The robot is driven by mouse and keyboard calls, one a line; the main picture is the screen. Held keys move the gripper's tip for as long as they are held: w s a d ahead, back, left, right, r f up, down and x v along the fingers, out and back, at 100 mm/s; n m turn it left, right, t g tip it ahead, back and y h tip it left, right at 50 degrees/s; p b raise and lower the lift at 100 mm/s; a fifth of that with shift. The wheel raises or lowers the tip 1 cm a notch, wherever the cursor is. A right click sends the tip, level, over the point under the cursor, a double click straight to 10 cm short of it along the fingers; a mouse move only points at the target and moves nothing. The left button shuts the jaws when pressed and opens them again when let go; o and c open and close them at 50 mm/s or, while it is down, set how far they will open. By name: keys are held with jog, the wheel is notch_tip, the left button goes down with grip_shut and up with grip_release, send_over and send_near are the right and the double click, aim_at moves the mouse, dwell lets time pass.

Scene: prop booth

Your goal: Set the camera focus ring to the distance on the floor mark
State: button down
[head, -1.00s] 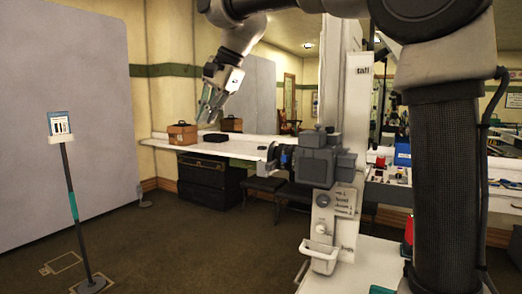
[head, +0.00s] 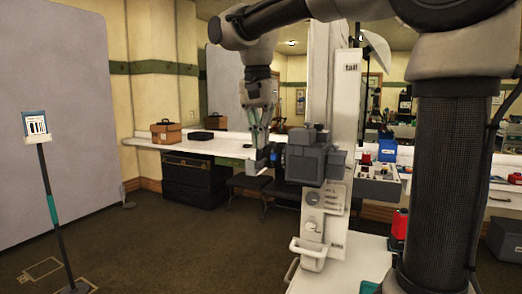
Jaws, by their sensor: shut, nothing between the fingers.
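The camera (head: 307,163) is a dark grey box on a white column, its lens (head: 272,157) pointing left with a blue band on it. My gripper (head: 259,144) points down at the lens, shut and empty. Its fingertips are close to the lens; I cannot tell whether they touch it. A stand at the left carries a small card (head: 36,125) with dark bars, too small to read. Floor marks (head: 42,268) show as pale outlines near the stand's base; no distance is legible. The focus ring's setting cannot be read.
A large grey backdrop panel (head: 70,110) stands at the left. A white counter (head: 228,150) holds a brown case (head: 166,133) and a black case (head: 202,137). A black trunk (head: 195,178) stands below. The floor at the middle left is clear.

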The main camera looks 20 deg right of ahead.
aim_at(261, 161)
jog(key=shift+w+d+f, duration=0.15)
jog(key=shift+f, duration=1.5)
jog(key=shift+f, duration=0.75)
jog(key=shift+r, duration=0.15)
jog(key=shift+r, duration=0.8)
